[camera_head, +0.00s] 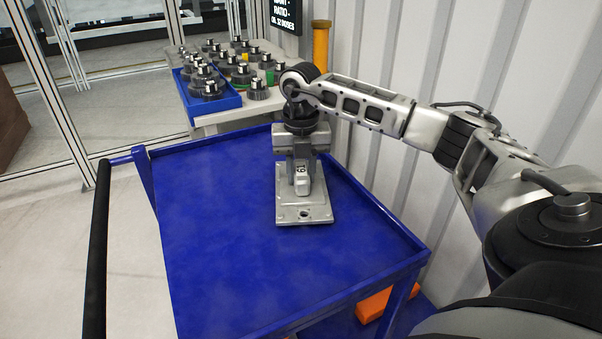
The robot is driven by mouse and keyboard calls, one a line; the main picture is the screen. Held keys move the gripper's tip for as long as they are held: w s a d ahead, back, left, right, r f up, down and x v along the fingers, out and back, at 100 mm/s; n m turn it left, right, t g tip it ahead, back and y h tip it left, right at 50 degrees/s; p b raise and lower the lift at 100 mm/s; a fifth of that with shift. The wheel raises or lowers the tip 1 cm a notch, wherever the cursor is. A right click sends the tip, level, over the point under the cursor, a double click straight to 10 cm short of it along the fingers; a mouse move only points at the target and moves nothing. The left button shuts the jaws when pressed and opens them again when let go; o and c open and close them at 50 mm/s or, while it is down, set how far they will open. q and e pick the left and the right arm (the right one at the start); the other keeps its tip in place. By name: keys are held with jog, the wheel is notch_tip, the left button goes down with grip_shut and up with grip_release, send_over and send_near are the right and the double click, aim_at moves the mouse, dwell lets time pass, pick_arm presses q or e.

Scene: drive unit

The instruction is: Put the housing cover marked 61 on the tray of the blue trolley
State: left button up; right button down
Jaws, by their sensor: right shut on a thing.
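The housing cover marked 61 (304,209) is a grey metal plate with a raised block bearing the number. It is at the far right part of the blue trolley's tray (220,245), flat and level. I cannot tell whether it rests on the tray or hangs just above it. My right gripper (301,172) points down from above and is shut on the raised block of the cover. The fingers and the block hide part of the plate's far side. My left gripper is not in view.
Behind the trolley a table (225,118) holds a blue bin (212,101) and several dark gear-like parts. A black trolley handle (97,255) is at left. A corrugated wall (400,50) runs along the right. An orange object (375,302) lies below the tray. Most of the tray is bare.

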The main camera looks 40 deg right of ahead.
aim_at(301, 169)
jog(key=shift+f, duration=0.5)
jog(key=shift+f, duration=0.2)
jog(key=c, duration=1.1)
grip_release()
notch_tip(301, 169, up, 12)
jog(key=shift+r, duration=0.2)
